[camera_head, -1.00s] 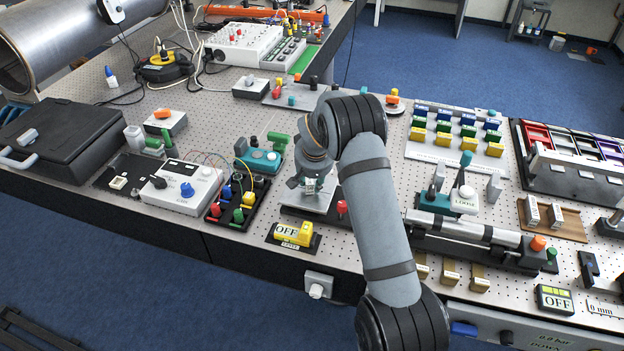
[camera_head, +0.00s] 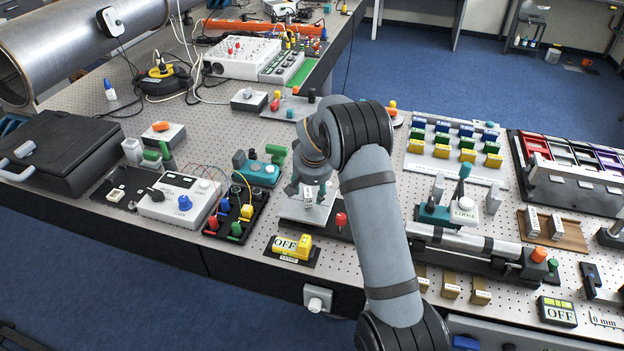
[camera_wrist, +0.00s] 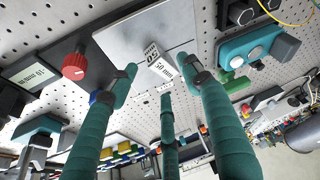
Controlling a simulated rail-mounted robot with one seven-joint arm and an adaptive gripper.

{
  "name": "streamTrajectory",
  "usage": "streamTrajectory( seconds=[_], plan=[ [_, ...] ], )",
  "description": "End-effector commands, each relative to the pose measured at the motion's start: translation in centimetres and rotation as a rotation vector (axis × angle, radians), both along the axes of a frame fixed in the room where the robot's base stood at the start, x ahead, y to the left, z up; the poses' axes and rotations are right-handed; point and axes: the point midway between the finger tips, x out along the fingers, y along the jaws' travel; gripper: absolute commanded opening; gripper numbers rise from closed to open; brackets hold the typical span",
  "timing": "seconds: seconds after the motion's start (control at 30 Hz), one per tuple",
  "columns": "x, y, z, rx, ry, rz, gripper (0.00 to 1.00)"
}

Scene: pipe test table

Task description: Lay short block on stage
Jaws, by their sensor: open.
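A small white block (camera_wrist: 160,65) marked "50 mm" stands at the edge of the flat grey stage plate (camera_wrist: 135,35) in the wrist view. My gripper (camera_wrist: 158,80) has its teal fingers spread around the block, with visible gaps beside it. In the head view my gripper (camera_head: 312,188) is low over the pale stage plate (camera_head: 300,212), and the block shows only small between the fingers. Exact contact under the block is hidden. Two more pale blocks (camera_head: 532,222) stand on a brown wooden tray (camera_head: 570,240) at the right.
A red knob (camera_head: 341,220) sits close beside the stage. A yellow switch marked OFF (camera_head: 293,247) is in front of it. A teal device (camera_head: 260,172) and a black panel of coloured knobs (camera_head: 236,215) are to the left. A long clamped tube (camera_head: 465,240) lies to the right.

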Motion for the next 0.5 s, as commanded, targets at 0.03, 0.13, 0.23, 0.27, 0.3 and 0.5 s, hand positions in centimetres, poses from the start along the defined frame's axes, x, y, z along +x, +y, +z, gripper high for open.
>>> streamTrajectory(
  seconds=[0.03,0.13,0.23,0.27,0.3,0.5],
  plan=[
    [-0.3,0.0,0.9,0.002,-0.006,0.000,0.49],
    [-1.2,-0.2,3.0,0.002,-0.006,0.000,0.49],
    [-1.9,-0.3,4.9,0.000,-0.006,0.001,0.49],
    [-2.2,-0.4,5.4,0.000,-0.005,0.001,0.49],
    [-2.4,-0.4,6.0,0.001,-0.004,0.000,0.49],
    [-3.2,-0.5,8.0,0.000,-0.002,0.001,0.49]
  ],
)
